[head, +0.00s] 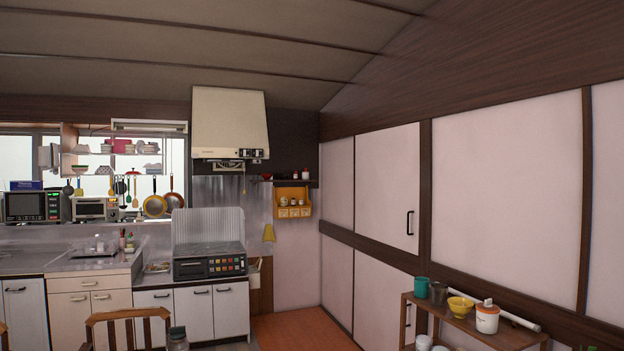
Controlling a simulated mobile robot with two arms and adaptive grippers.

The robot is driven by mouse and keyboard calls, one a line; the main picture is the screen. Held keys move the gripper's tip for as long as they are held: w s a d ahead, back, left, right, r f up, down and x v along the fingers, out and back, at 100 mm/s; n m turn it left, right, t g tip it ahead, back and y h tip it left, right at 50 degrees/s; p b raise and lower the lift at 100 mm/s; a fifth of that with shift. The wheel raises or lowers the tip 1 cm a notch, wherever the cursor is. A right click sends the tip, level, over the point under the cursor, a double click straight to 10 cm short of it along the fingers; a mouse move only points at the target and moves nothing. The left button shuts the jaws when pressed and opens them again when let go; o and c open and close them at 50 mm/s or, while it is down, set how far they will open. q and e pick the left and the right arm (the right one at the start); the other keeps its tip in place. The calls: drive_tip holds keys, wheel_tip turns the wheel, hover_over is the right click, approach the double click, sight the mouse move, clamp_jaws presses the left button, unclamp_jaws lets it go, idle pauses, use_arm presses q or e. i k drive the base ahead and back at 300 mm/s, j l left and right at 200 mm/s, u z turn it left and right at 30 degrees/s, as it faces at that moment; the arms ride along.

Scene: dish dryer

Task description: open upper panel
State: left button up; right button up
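A white upper panel (385,190) with a black vertical handle (410,222) is set in the right wall, above a dark wooden rail. It looks closed and flush with the wall. Other white panels are beside it, including a plain one to its left (337,185) and a larger one to its right (505,200). A lower white panel (375,300) sits below the rail, partly hidden by a shelf. I cannot tell for certain which panel the task names. Neither of my grippers shows in this view.
A wooden shelf (470,332) with a teal mug (421,287), a yellow bowl (460,307) and a white pot (487,319) stands before the right wall. A stove (210,262) and counter line the back. A chair (127,320) is at lower left. Orange floor (300,328) is clear.

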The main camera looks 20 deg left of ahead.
sight(387, 162)
drive_tip(key=u, duration=0.1)
drive_tip(key=i+l+z, duration=0.15)
drive_tip(key=i+l, duration=0.55)
drive_tip(key=i+j+z, duration=0.4)
drive_tip(key=i, duration=0.45)
drive_tip(key=i+j+z, duration=0.4)
drive_tip(key=i+j, duration=0.35)
